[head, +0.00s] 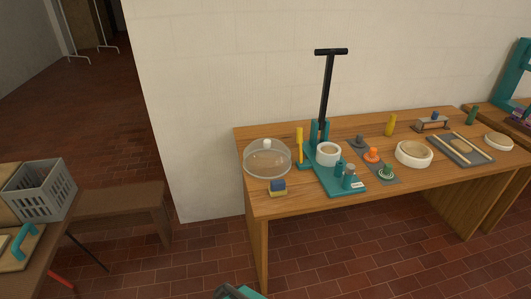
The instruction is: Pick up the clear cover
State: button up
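The clear cover (267,158) is a see-through dome with a small pale knob on top. It stands on the left end of the long wooden table (262,205), near the table's left edge. A round pale-brown shape shows through it; I cannot tell whether this is a thing under the cover or the tabletop. My gripper cannot be made out in the head view. A dark and teal part (238,292) pokes in at the bottom edge, cut off by the frame, and I cannot tell what it is.
A blue-and-yellow sponge-like block (278,187) lies just in front of the cover. A grey crate (45,188) sits at lower left. Brick floor before the table is clear.

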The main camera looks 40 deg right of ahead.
aim_at(264, 158)
jog(key=i, duration=0.9)
